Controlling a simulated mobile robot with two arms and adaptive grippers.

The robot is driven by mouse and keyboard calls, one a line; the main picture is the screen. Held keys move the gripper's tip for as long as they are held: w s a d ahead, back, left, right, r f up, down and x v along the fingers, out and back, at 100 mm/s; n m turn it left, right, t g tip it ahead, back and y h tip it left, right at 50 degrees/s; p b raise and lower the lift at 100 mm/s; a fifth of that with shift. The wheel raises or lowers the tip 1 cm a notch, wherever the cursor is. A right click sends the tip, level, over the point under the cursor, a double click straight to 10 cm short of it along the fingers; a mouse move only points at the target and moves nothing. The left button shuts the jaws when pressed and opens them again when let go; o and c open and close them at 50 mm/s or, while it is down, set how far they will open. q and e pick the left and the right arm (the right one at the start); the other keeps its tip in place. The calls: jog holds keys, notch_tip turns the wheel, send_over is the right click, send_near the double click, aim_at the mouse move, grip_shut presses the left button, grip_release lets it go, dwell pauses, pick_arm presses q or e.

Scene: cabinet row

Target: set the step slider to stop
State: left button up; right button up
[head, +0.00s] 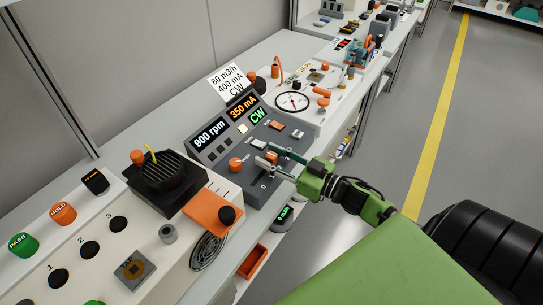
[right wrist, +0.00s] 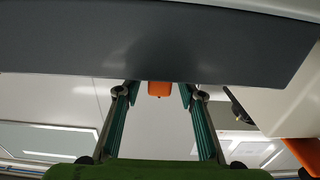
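A grey console (head: 205,172) with lit displays reading 900 rpm, 350 mA and CW stands on the bench. My right gripper (head: 273,160) is over its lower right part. A small orange cap (head: 271,157), apparently the step slider's handle, sits between the fingertips. In the right wrist view the orange cap (right wrist: 158,88) lies between the two spread fingers of my right gripper (right wrist: 159,95), with a gap on each side. The slider's track and position marks are mostly hidden by the gripper; a "0" shows below. My left gripper is not in view.
An orange round knob (head: 236,164) and an orange switch (head: 277,125) are close by on the console. A white card (head: 229,82) reading 80 m3/h, 400 mA, CW stands behind it. A black grille unit (head: 165,175) is to the left. The aisle floor at right is clear.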

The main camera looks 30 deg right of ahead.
aim_at(256, 185)
grip_shut()
jog(key=s+a+p, duration=0.1)
jog(key=a, duration=0.1)
jog(key=s+a+p, duration=0.1)
jog(key=a, duration=0.1)
jog(key=s+a+p, duration=0.1)
jog(key=a+p, duration=0.1)
jog(key=a, duration=0.1)
jog(key=shift+r, duration=0.15)
jog(key=shift+s+a, duration=0.1)
jog(key=shift+a, duration=0.3)
jog(key=shift+f, duration=0.2)
grip_release()
jog(key=shift+s, duration=0.1)
jog(key=shift+s+d, duration=0.15)
jog(key=shift+s, duration=0.1)
jog(key=v, duration=1.1)
jog(key=shift+s, duration=0.15)
